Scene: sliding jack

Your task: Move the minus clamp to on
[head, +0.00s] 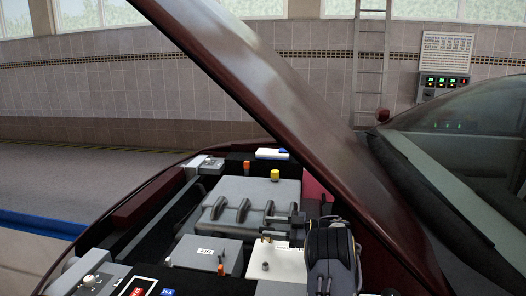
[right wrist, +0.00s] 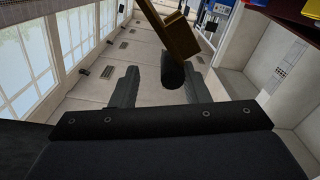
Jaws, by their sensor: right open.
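My right gripper (right wrist: 160,88) shows in the right wrist view as two dark fingers standing apart. A gold-brown block (right wrist: 168,28) with a dark rounded end (right wrist: 172,70) shows beyond and partly between them; I cannot tell whether it touches a finger. In the head view, the black end of my right arm (head: 331,255) is over the right side of the engine bay. I cannot clearly identify the minus clamp. My left gripper is not in view.
The raised dark red hood (head: 270,75) slants across the head view. The engine bay holds a grey engine cover (head: 240,200), a yellow cap (head: 275,175) and a white reservoir (head: 278,262). A ladder (head: 371,65) and a panel with green displays (head: 444,82) are behind.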

